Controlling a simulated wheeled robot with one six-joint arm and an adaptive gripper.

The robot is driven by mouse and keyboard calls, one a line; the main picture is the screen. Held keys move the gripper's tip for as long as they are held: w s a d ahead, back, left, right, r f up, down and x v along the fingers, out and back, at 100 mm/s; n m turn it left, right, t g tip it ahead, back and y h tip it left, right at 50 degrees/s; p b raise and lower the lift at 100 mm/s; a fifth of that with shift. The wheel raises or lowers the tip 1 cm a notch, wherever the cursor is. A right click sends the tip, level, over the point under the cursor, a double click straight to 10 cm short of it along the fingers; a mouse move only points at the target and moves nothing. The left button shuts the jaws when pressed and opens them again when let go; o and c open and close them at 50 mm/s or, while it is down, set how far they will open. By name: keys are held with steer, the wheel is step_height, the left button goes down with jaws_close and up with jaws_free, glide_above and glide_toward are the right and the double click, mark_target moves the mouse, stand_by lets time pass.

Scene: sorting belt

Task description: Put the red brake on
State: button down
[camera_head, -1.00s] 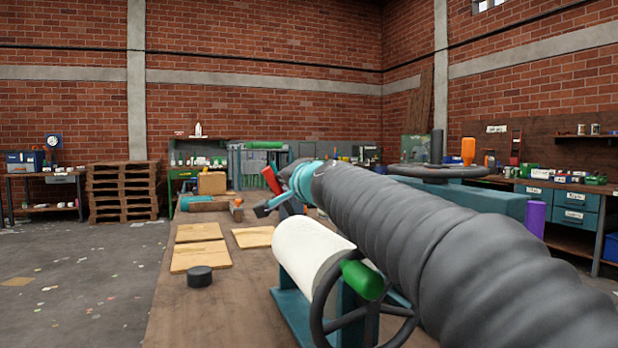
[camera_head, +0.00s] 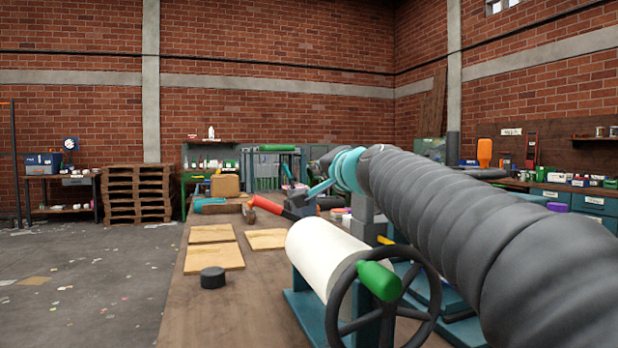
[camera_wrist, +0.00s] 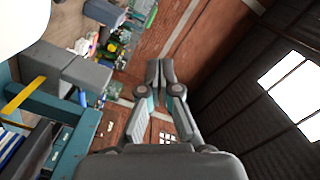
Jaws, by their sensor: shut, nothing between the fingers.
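The red brake lever (camera_head: 268,205) shows in the head view beyond the white roller (camera_head: 325,255). It leans to the left at a low angle, with its dark lower part running down to the right. My gripper (camera_wrist: 160,76) is shut and empty in the wrist view, its fingertips together. In the head view my arm hides most of the gripper, which is to the right of the lever and seems apart from it. The lever does not show in the wrist view.
A black handwheel with a green handle (camera_head: 379,281) stands at the near end of the roller. Flat wooden boards (camera_head: 214,256) and a black puck (camera_head: 212,278) lie on the bench to the left. Grey blocks (camera_wrist: 85,75) show at left in the wrist view.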

steer(key=b+v, duration=0.1)
steer(key=v, duration=0.7)
